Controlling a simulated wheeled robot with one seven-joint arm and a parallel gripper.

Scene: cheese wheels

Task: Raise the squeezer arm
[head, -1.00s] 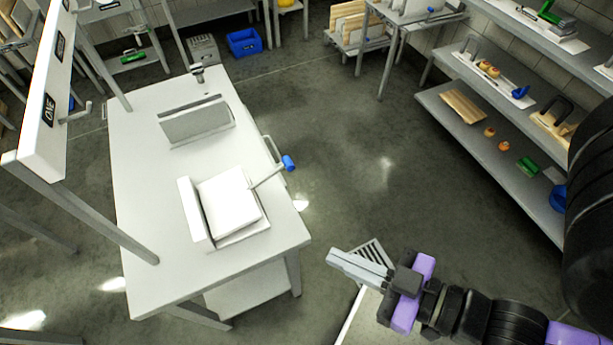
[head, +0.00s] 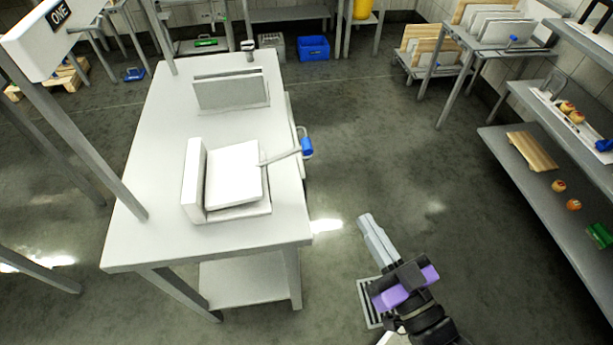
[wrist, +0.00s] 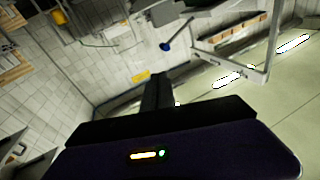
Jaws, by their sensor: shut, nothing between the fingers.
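The squeezer (head: 193,190) stands on the near part of the white table, a white block with an upright plate at its left. Its arm (head: 280,158) is a thin grey lever with a blue knob (head: 307,147) that sticks out past the table's right edge. The lever and blue knob also show in the wrist view, where the knob (wrist: 166,46) is near the top middle. My gripper (head: 366,222) is shut and empty, over the floor to the right of the table. It is apart from the knob, below and right of it in the head view.
The white table (head: 150,150) also holds an upright grey-white plate rack (head: 231,92) behind the squeezer. Posts with a sign (head: 57,13) stand at its left. Shelves with a wooden board (head: 531,151) are at the right. The floor between (head: 400,150) is clear.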

